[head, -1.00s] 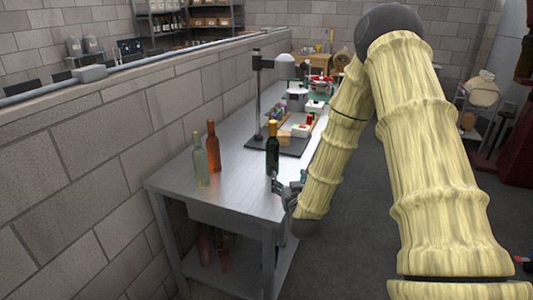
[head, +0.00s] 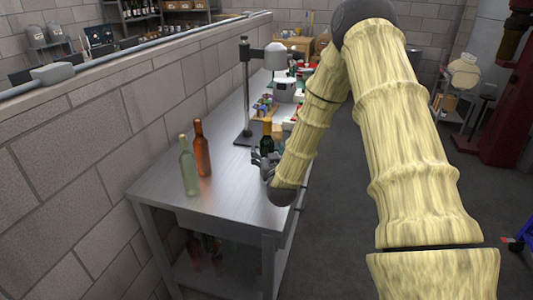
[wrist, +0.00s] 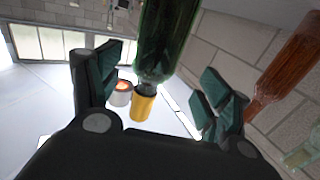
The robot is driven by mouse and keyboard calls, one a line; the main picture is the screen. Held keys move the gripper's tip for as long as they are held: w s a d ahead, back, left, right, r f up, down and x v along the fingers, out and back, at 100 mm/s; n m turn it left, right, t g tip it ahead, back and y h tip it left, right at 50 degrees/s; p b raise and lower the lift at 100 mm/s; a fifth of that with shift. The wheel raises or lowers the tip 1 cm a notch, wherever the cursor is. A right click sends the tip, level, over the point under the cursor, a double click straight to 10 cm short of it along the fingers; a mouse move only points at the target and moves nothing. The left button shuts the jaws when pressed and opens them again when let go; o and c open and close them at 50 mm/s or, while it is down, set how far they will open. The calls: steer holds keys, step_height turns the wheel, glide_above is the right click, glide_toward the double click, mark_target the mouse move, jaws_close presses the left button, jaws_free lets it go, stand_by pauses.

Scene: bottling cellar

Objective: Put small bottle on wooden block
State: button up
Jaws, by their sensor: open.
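A dark green bottle with a gold top (head: 267,143) stands upright on the steel table (head: 222,185). In the head view my gripper (head: 262,162) is in front of its lower part and hides some of it. In the wrist view the picture is turned over: the green bottle (wrist: 168,35) comes in from the top, with its gold top (wrist: 143,106) lower down. It shows between the spread dark fingers of my gripper (wrist: 155,92), with space on both sides. I cannot clearly make out a wooden block behind my arm and the bottle.
An orange-brown bottle (head: 201,150) and a pale green bottle (head: 189,170) stand to the left. A dark stand (head: 244,90) rises behind, with small coloured items (head: 264,107) beyond. A block wall (head: 90,150) runs along the left side.

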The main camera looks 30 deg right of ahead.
mark_target(269, 148)
steer(key=shift+w+d, duration=0.15)
steer(key=shift+w, duration=0.05)
steer(key=shift+w+d, duration=0.1)
steer(key=shift+d, duration=0.1)
steer(key=shift+d+p+x, duration=0.25)
steer(key=shift+p+x, duration=0.95)
steer(key=shift+x, duration=1.05)
steer(key=shift+f, duration=0.15)
steer(key=c, duration=1.7)
